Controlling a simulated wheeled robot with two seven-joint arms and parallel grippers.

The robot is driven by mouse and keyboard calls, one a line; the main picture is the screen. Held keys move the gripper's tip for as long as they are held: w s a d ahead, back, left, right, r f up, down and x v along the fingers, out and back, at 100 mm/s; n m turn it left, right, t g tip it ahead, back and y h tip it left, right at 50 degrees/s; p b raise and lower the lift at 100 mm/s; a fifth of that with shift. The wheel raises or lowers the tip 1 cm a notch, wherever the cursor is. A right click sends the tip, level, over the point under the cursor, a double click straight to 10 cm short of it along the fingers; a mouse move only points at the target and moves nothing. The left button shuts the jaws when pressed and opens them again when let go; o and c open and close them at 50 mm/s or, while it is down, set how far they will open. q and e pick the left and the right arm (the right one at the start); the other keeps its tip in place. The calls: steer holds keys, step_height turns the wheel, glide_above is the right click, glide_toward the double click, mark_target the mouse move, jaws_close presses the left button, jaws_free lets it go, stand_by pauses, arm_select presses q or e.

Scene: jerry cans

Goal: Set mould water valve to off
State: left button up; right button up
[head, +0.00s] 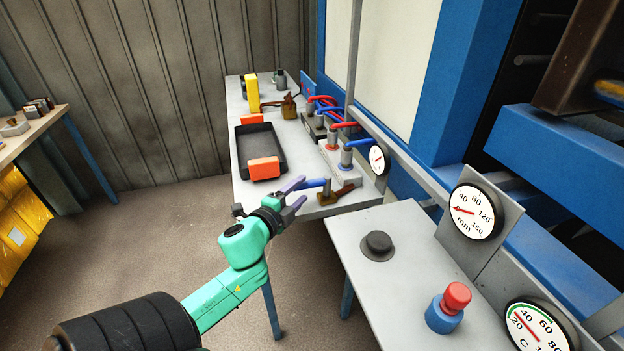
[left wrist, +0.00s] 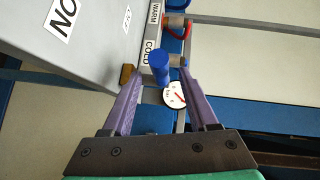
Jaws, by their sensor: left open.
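A blue lever handle (head: 313,183) sticks out at the near end of the grey bench, beside a brown valve piece (head: 341,192). My left gripper (head: 299,193) is open, its purple fingers pointing at the lever. In the left wrist view the blue handle (left wrist: 159,66) points towards the camera and lies between the tips of my open left gripper (left wrist: 159,82). Contact cannot be told. The brown piece (left wrist: 127,74) shows beside the left fingertip. My right gripper is not in view.
The grey bench (head: 240,185) carries a black tray (head: 262,145), orange blocks, and red and blue hoses (head: 345,125). A nearer grey table (head: 370,285) holds a red and blue button (head: 450,307) and a black knob (head: 377,244). Gauges (head: 475,211) stand at right.

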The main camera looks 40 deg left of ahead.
arm_select(q)
steer(key=x, duration=0.7)
jaws_close()
steer(key=shift+f, duration=0.1)
stand_by(1.0)
